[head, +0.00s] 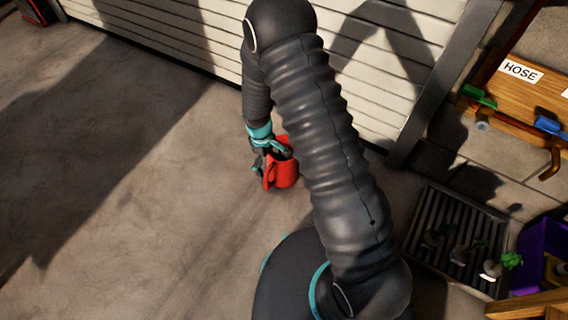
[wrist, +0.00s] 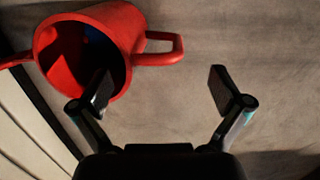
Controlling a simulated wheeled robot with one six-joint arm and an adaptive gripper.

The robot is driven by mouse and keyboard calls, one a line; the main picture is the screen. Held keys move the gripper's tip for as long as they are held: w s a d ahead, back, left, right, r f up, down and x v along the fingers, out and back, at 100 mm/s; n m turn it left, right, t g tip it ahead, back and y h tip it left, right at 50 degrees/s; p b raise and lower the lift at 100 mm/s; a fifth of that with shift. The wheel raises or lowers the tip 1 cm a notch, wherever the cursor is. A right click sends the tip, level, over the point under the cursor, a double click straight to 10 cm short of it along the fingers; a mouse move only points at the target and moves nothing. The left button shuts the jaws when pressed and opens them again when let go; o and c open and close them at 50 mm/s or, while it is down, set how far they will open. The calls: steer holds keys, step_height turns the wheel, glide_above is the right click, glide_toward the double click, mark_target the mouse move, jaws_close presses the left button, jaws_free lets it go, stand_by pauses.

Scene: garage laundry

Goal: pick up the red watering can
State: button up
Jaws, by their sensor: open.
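The red watering can (head: 285,174) stands on the concrete floor near the garage door, partly hidden by my arm in the head view. In the wrist view the can (wrist: 124,28) is at the upper left, with its dark open mouth facing the camera and a handle loop (wrist: 165,49) sticking out to the right. My gripper (wrist: 160,85) is open, with its fingers wide apart. The left finger overlaps the can's mouth in the picture; the right finger is over bare floor. The handle loop lies beyond the gap between the fingers. In the head view my gripper (head: 272,155) is right at the can.
A ribbed white garage door (head: 220,35) runs behind the can. At the right are a slatted drain tray (head: 445,225) with small plants, a purple crate (head: 540,250) and a wooden board labelled HOSE (head: 520,71). The floor at the left (head: 130,200) is clear.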

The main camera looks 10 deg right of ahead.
mark_target(269, 169)
steer(key=shift+w+f, duration=0.1)
steer(key=shift+f, duration=2.65)
steer(key=c, duration=1.7)
